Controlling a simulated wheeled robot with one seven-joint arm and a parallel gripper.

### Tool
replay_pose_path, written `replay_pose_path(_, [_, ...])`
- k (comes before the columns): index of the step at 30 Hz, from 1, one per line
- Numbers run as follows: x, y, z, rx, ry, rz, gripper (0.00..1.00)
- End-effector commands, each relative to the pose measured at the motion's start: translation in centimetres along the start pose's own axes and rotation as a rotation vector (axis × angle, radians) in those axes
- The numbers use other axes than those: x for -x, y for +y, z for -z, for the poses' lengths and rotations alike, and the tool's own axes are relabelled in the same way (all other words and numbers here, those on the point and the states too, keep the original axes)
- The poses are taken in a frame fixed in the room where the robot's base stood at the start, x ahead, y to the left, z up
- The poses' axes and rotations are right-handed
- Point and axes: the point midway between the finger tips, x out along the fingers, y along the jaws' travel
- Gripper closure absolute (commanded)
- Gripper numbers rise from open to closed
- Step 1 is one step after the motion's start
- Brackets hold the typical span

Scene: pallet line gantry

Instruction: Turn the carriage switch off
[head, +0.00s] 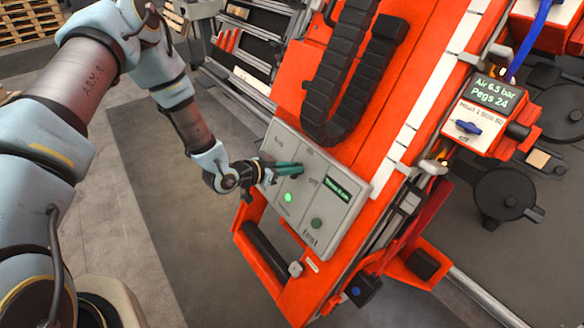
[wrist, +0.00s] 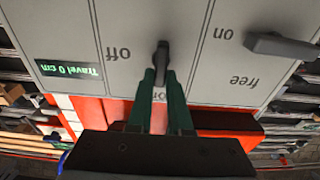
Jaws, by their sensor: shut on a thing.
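The grey switch panel (head: 337,219) sits on the orange carriage (head: 389,62). My gripper (head: 299,169) reaches the panel from the left, its green fingers partly covering it. In the wrist view my gripper (wrist: 162,82) is shut on a dark lever, the carriage switch (wrist: 163,52), with one finger on each side. The panel is upside down there. The word "off" is just left of the lever and "on" is further right. A word between the fingers is partly hidden. A green light (head: 287,197) is lit on the panel.
A second dark lever (wrist: 275,45) stands to the right, near "on" and "free". A small display (wrist: 69,69) reads "Travel 0 cm". A black cable chain (head: 340,75) lies above the panel. An air-and-pegs box (head: 487,122) with a blue knob stands to the right.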

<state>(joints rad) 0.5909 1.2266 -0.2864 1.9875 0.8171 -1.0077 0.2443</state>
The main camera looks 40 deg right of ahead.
Motion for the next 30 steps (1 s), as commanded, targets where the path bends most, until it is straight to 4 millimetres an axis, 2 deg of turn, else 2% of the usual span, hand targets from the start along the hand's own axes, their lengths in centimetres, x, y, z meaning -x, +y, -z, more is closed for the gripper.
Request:
replay_pose_path(11, [0.01, -0.03, -0.04, 0.011, 0.0, 0.001, 1.0])
replay_pose_path(17, [-0.03, -0.08, -0.14, 0.077, 0.0, 0.007, 1.0])
replay_pose_path(30, [-0.01, -0.59, -0.33, 0.441, 0.002, 0.044, 1.0])
